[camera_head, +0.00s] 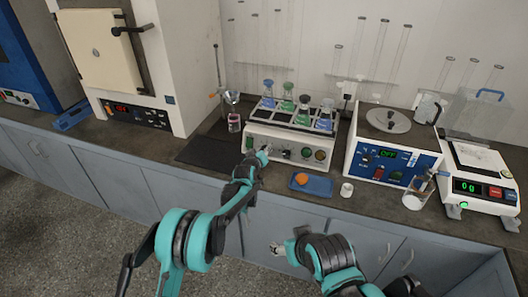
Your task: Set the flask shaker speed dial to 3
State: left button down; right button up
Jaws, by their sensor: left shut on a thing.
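The flask shaker (248,133) is a white box on the bench with several flasks of blue and green liquid (287,103) on top. My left gripper (263,154) is at the left part of this panel, shut on the speed dial there. The gripper hides the dial, so its setting cannot be read. My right gripper (277,248) is low in front of the cabinet doors, away from the shaker; its finger opening is too small to tell.
A blue tray (318,188) with an orange item and a small white cup (346,190) lie in front of the shaker. A blue-fronted device (385,167) and a balance (481,188) stand to the right.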

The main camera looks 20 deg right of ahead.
pick_arm(q)
jog(key=shift+f, duration=0.1)
jog(key=c, duration=1.2)
grip_release()
jog(key=shift+o, duration=0.2)
jog(key=shift+s, duration=0.1)
jog(key=v, duration=1.2)
